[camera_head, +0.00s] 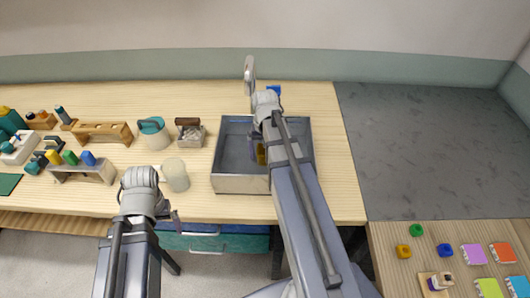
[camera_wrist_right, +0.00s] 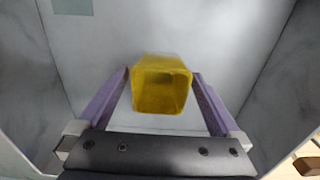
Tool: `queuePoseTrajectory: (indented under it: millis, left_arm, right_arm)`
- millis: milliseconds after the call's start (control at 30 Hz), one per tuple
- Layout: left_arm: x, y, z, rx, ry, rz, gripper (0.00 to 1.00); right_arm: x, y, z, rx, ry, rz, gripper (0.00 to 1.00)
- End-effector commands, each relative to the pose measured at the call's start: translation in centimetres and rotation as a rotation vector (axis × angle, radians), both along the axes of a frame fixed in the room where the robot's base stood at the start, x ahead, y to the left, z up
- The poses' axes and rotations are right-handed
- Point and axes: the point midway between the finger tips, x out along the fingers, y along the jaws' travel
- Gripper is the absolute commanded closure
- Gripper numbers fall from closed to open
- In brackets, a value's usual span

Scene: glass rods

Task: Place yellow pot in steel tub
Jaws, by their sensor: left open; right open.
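The yellow pot (camera_head: 261,153) is inside the steel tub (camera_head: 240,184), partly hidden by my right arm. In the right wrist view the yellow pot (camera_wrist_right: 160,88) lies between the two purple fingers of my right gripper (camera_wrist_right: 161,76), its square opening facing the camera. The right gripper is open, with a finger on each side of the pot; I cannot tell if they touch it. The tub's grey floor and walls surround them. My left gripper (camera_head: 176,217) is open and empty near the table's front edge, left of the tub.
A cream cylinder (camera_head: 175,175) stands between my left wrist and the tub. A teal-topped pot (camera_head: 153,133) and a small wooden box (camera_head: 190,132) stand left of the tub. Wooden racks and bottles crowd the far left.

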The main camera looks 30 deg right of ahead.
Motion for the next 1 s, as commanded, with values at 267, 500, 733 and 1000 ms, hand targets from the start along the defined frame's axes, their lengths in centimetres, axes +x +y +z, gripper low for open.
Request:
queuePoseTrajectory:
  millis: [267,500,733,1000]
  left_arm:
    - [0.0,0.0,1.6,0.0,0.0,0.0,0.0]
    - [0.0,0.0,4.8,0.0,0.0,0.0,0.0]
    - [0.0,0.0,8.4,0.0,0.0,-0.001,0.0]
    - [0.0,0.0,11.9,0.0,0.0,-0.002,0.0]
  right_arm:
    - [0.0,0.0,1.6,0.0,0.0,0.0,0.0]
    - [0.0,0.0,4.8,0.0,0.0,0.0,0.0]
    - [0.0,0.0,8.4,0.0,0.0,0.0,0.0]
    - [0.0,0.0,11.9,0.0,0.0,0.0,0.0]
